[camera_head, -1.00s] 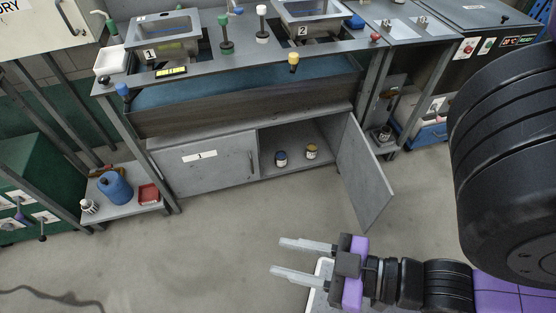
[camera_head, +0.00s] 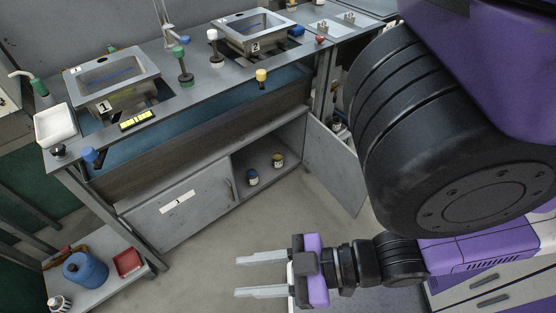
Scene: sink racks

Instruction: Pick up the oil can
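No object is clearly marked as the oil can. A blue round-bodied container (camera_head: 85,270) stands on the low grey shelf (camera_head: 105,291) at the lower left; I cannot tell whether it is the oil can. A small reddish-brown item (camera_head: 66,252) lies behind it, its shape unclear. A red tray (camera_head: 128,263) is to its right, and a small white-and-dark bottle (camera_head: 59,303) is at its front left. My gripper (camera_head: 238,275) is open and empty, pointing left over the floor at the lower middle, well apart from the shelf.
The bench has sinks (camera_head: 110,80) and (camera_head: 252,30), valve knobs and a white basin (camera_head: 54,125). Its cabinet door (camera_head: 335,165) hangs open, with two small jars (camera_head: 253,177) and (camera_head: 278,160) inside. Floor between shelf and gripper is clear. My arm hides the right side.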

